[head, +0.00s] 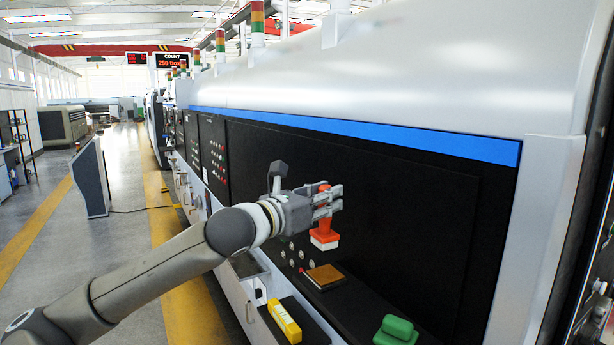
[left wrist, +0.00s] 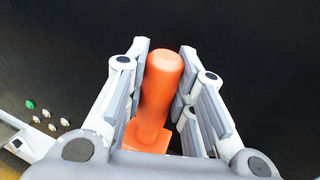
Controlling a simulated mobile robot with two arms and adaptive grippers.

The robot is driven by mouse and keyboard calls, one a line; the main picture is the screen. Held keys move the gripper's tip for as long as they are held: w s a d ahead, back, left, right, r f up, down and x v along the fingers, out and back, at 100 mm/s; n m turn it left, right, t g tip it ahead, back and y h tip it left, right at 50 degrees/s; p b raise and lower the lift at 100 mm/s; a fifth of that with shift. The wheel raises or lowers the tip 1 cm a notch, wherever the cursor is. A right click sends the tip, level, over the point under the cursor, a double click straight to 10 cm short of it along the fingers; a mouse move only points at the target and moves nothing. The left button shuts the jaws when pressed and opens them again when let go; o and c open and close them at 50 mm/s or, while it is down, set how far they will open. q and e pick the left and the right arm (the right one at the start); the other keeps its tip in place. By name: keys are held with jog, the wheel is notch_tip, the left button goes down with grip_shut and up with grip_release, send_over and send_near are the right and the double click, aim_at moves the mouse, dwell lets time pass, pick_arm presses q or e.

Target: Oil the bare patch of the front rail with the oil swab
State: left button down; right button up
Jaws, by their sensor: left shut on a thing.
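The oil swab (head: 324,232) has an orange-red handle and a white pad at its lower end. My left gripper (head: 328,202) is shut on its handle and holds it upright in the air, in front of the black machine panel. In the left wrist view the orange handle (left wrist: 161,85) stands between the two fingers (left wrist: 162,88); its pad is hidden there. Below the swab, a brown, copper-coloured square patch (head: 326,275) lies on the dark front rail (head: 349,296). The pad is above this patch, apart from it. My right gripper is not in view.
A yellow block (head: 284,320) sits on a dark lower ledge. A green, block-like object (head: 396,330) is at the bottom right. Small round buttons (head: 291,254) are left of the patch. The black panel (head: 410,215) rises close behind the gripper. The aisle at left is open.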

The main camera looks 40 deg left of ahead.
aim_at(326, 231)
pick_arm(q)
jog(key=shift+w+a+f, duration=0.25)
jog(key=shift+w, duration=0.35)
jog(key=shift+w+f, duration=0.1)
jog(key=shift+f, duration=0.05)
jog(key=shift+f+b, duration=0.35)
jog(key=shift+f, duration=0.05)
notch_tip(326, 231, down, 4)
jog(key=b, duration=0.4)
jog(key=shift+b, duration=0.3)
jog(key=shift+f+b, duration=0.45)
jog(key=shift+b, duration=0.05)
jog(key=shift+d, duration=0.1)
jog(key=shift+f, duration=0.3)
jog(key=shift+f+b, duration=0.3)
jog(key=shift+b, duration=0.05)
